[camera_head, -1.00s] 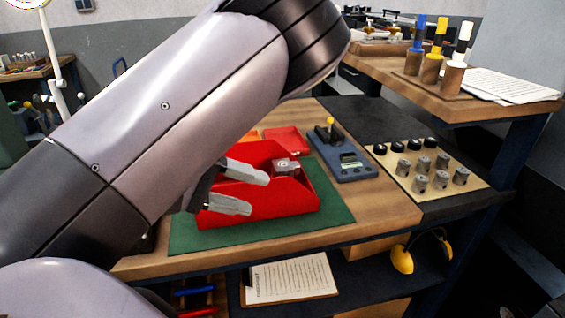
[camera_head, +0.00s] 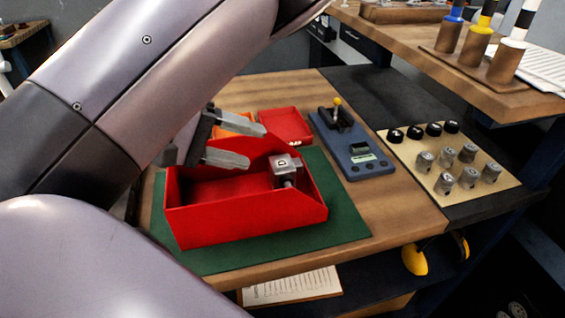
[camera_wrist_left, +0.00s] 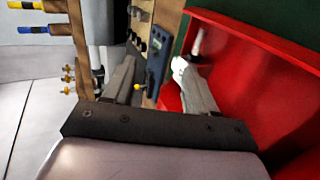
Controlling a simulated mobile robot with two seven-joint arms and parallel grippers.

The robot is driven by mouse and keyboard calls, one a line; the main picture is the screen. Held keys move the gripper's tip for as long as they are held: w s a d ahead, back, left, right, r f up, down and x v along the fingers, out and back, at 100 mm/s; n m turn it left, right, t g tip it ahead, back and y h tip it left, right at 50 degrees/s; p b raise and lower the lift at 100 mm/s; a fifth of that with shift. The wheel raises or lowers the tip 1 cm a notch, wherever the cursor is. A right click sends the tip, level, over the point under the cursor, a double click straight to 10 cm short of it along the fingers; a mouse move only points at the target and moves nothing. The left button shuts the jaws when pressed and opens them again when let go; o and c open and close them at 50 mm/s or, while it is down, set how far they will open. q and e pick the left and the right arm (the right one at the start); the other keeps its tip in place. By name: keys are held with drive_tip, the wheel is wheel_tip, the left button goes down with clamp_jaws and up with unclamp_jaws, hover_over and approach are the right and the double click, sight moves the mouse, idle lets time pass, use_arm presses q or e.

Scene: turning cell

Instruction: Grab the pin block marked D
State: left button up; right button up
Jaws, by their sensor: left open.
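The pin block marked D (camera_head: 285,170) is a grey metal block with a pin, sitting inside the red bin (camera_head: 240,225) at its right end. Its letter shows on the top face in the head view. My left gripper (camera_head: 248,145) is open and empty, its two fingers pointing right, above the bin's back part and to the left of the block. In the left wrist view the open fingers (camera_wrist_left: 158,80) show beside the red bin (camera_wrist_left: 260,80). A pale, partly covered piece shows past one fingertip there; I cannot tell whether it is the block. My right gripper is not in view.
The bin stands on a green mat (camera_head: 335,225). Behind it are a small red tray (camera_head: 285,125) and an orange one (camera_head: 235,124). A blue gauge device (camera_head: 350,150) stands right of it, then a board (camera_head: 430,180) with several knobs and metal pieces. A raised shelf (camera_head: 420,40) is at upper right.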

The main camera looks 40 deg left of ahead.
use_arm(q)
approach(286, 186)
drive_tip(key=shift+w+d+f, duration=0.35)
drive_tip(key=shift+w+d, duration=0.05)
drive_tip(key=shift+w, duration=0.05)
drive_tip(key=shift+x, duration=1)
drive_tip(key=shift+p+x, duration=0.4)
drive_tip(key=shift+x, duration=2.45)
drive_tip(key=shift+f, duration=0.1)
clamp_jaws()
drive_tip(key=shift+a, duration=0.1)
